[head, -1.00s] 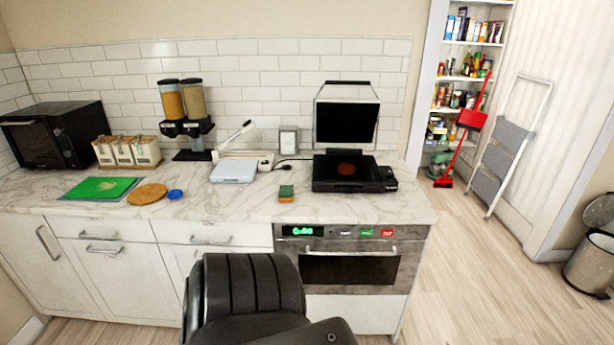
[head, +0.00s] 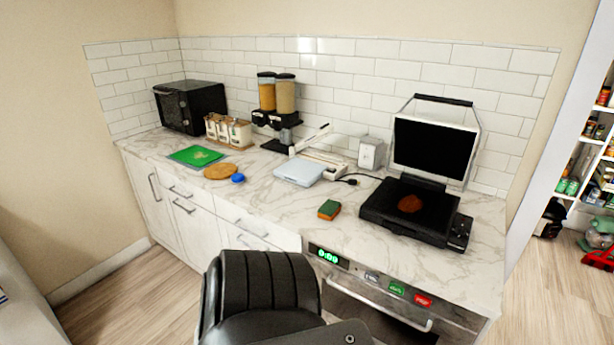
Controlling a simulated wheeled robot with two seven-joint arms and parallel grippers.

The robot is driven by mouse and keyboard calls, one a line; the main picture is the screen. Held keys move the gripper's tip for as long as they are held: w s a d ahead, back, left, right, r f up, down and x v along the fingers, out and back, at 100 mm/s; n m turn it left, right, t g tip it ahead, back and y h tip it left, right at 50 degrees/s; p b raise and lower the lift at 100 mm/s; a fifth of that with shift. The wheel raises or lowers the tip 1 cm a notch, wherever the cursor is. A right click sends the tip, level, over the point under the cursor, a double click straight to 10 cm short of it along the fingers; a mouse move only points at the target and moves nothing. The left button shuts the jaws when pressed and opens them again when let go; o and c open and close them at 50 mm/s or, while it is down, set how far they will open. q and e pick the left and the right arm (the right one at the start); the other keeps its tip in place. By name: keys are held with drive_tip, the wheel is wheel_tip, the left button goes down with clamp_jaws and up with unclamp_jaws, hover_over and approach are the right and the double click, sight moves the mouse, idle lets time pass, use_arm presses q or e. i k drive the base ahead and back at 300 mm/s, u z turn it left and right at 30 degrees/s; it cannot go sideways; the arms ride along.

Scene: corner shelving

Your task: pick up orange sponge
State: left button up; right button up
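The orange sponge (head: 329,209) lies on the marble counter (head: 285,215), left of the black grill. Its top is green and its side is orange. Neither of my grippers shows in the head view, so I cannot see where they are relative to the sponge. Nothing covers the sponge.
The open black grill (head: 412,210) holds a brown patty. A white scale (head: 299,173), a blue lid (head: 238,178), a round wooden board (head: 221,171) and a green cutting board (head: 196,155) lie further left. An oven (head: 385,290) is below the counter's right part.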

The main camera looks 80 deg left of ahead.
sight(329, 210)
drive_tip(key=u, duration=1)
drive_tip(key=i, duration=0.95)
drive_tip(key=u, duration=1)
